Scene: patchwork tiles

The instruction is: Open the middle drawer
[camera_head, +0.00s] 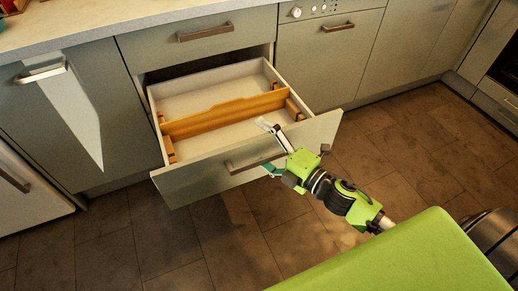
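The middle drawer (190,180) is pulled well out from the cabinet, below a closed top drawer (205,42). Its white inside shows, with a wooden divider (225,116) across it. Its handle (250,160) is a metal bar on the grey-green front panel. My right gripper (268,146) is at the right end of this handle, its two fingers spread apart. One fingertip reaches up to the panel's top edge; the other is lower, by the handle. I cannot tell if either touches it. Whatever lies below the open drawer is hidden. My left gripper is not in view.
A closed cabinet door (100,110) is to the left, beside a white appliance (25,190). A panel with a knob and handle (325,50) is to the right of the drawer. The countertop (90,22) runs above. The tiled floor (150,250) in front is clear.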

